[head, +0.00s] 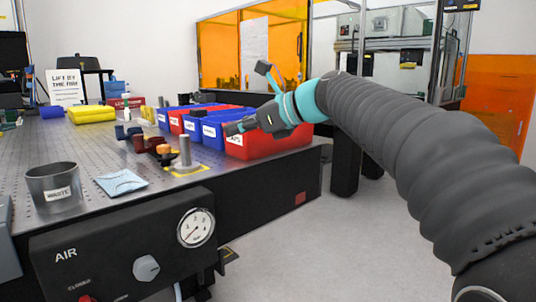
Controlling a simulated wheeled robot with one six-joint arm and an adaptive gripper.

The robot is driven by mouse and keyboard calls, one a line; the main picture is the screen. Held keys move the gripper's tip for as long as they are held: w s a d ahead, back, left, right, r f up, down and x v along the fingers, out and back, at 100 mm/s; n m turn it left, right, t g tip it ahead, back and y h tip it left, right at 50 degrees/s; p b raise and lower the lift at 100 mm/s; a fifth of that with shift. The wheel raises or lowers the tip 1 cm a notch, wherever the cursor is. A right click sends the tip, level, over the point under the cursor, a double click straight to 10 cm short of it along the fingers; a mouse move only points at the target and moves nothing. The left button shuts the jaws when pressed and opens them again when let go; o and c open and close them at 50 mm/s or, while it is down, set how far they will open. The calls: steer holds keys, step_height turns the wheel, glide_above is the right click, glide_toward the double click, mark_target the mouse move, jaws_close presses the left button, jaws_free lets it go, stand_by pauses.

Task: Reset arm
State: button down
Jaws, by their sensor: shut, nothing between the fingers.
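My arm, in a ribbed grey sleeve with a teal band, reaches in from the right in the head view. My gripper (238,127) is dark grey, shut and empty. It points left and appears in front of the red bin (275,146) at the near end of the bin row. I cannot tell the exact gap between the gripper and the bins.
The perforated optical table (75,160) fills the left. On it are a waste cup (54,188), a blue packet (121,182), a metal post (184,154) and several blue and red bins (205,132). An air panel with a gauge (196,228) fronts the table. Floor (345,240) is clear at right.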

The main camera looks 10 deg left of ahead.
steer(key=s+d+f+n+h, duration=0.25)
steer(key=d+f+n, duration=0.3)
steer(key=f, duration=0.35)
steer(key=s+d+f+n+h, duration=0.1)
steer(key=d+f+n+h, duration=0.4)
steer(key=f, duration=0.4)
steer(key=s+d+f+n+h, duration=0.2)
steer(key=s+d+f+n, duration=0.1)
steer(key=s+d, duration=0.3)
steer(key=s+d+f+n+t+h, duration=0.1)
steer(key=s+d+f+n, duration=0.2)
steer(key=s+d+f, duration=0.3)
steer(key=s+d+f+n+h, duration=0.2)
steer(key=s+d, duration=0.5)
steer(key=s, duration=0.5)
steer(key=shift+s+f+n+h, duration=0.3)
steer(key=shift+f+n, duration=0.35)
steer(key=shift+f, duration=0.6)
